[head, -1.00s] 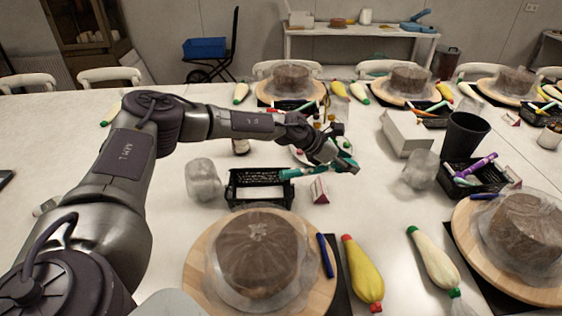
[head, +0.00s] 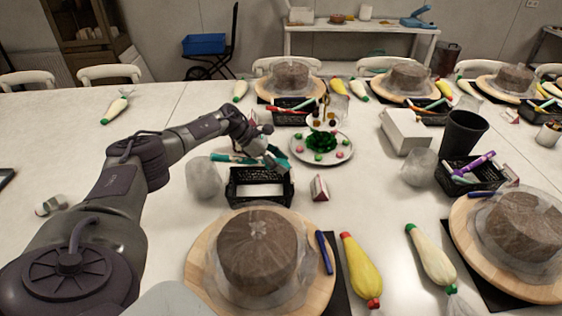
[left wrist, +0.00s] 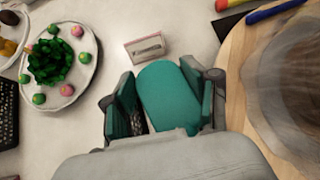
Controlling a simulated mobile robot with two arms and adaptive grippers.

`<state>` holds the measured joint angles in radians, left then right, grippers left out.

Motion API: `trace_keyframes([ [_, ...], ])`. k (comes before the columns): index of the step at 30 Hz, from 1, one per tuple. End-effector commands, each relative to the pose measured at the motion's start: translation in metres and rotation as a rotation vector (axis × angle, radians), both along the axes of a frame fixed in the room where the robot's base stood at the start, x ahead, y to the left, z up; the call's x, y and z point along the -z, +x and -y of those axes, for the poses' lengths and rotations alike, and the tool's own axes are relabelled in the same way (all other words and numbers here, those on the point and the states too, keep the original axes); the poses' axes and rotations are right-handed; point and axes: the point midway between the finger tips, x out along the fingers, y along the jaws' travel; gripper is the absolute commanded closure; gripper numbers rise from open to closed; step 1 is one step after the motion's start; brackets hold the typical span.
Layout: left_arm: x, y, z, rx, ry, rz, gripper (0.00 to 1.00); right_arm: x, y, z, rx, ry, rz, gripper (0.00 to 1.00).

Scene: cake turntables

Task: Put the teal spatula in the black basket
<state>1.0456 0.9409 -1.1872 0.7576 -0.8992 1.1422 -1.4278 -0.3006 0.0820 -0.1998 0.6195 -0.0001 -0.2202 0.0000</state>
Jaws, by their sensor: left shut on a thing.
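The teal spatula (head: 230,158) is held in my left gripper (head: 277,165), its long part sticking out to the left of the gripper in the head view. In the left wrist view, a broad teal end (left wrist: 170,95) of it lies between the two fingers. The black basket (head: 260,202) stands on the white table in front of the near cake. The gripper and spatula are over or just behind its far edge; the exact height is hard to tell. The basket is mostly hidden below the gripper in the left wrist view. My right gripper is not in view.
A plate (head: 340,158) with a green bow and small balls lies behind the basket. A small pink-and-white card (head: 319,188) stands right of it, a clear bag (head: 203,178) left. A covered cake (head: 258,250) on a round board is nearest. The table's left side is mostly free.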

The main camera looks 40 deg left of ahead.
Motion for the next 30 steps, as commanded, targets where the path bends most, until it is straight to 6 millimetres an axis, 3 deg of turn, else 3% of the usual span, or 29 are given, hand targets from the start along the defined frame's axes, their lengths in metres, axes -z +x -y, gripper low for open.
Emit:
trace_keyframes([
  [23, 0.077, 0.000, 0.000, -0.002, 0.000, -0.001, 0.77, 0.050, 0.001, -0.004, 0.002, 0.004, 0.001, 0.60],
  [30, 0.099, 0.000, 0.001, 0.000, -0.001, 0.001, 0.77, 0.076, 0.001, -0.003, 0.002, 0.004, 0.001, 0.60],
])
